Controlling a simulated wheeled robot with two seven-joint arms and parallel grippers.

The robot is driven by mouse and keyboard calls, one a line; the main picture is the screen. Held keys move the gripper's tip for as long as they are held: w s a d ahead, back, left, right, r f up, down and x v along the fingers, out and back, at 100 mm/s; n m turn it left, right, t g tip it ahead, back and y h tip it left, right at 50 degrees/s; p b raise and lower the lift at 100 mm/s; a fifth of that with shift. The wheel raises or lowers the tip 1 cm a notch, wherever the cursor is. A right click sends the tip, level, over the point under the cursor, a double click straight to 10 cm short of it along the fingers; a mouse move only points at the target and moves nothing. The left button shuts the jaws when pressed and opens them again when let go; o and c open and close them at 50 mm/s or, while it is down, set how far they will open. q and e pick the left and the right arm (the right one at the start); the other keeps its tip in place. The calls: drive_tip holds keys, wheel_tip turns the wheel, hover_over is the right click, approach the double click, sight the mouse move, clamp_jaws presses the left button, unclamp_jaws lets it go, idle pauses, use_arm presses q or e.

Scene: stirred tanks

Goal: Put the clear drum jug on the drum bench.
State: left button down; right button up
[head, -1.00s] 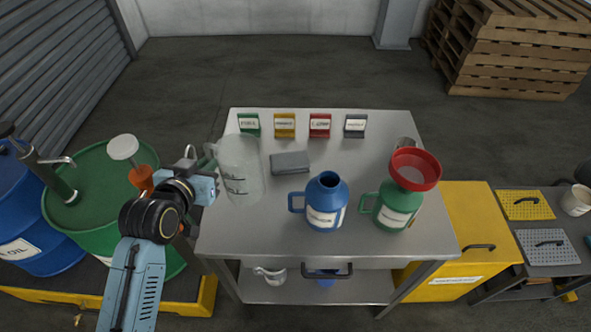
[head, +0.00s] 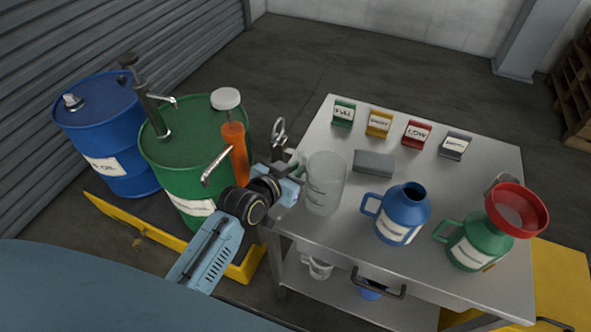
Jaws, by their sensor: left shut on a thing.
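The clear drum jug (head: 326,184) is a see-through, upright jug with its handle on the left side. It shows over the left part of the steel bench (head: 300,222), which I take for the drum bench. My left gripper (head: 293,181) is at the jug's handle side and shut on it. I cannot tell whether the jug's base touches the bench top or hangs just above it. My right gripper is not in view.
A grey block (head: 374,163), blue jug (head: 402,212) and green jug with red funnel (head: 470,243) stand right of the clear jug. Several small signs (head: 380,123) line the bench's back. Green drum (head: 185,150) and blue drum (head: 105,125) stand left.

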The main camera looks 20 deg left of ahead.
use_arm(q)
drive_tip(key=shift+f, duration=0.1)
drive_tip(key=c, duration=1.5)
unclamp_jaws()
drive_tip(key=shift+r, duration=0.2)
drive_tip(key=p+v, duration=0.2)
drive_tip(key=v, duration=1)
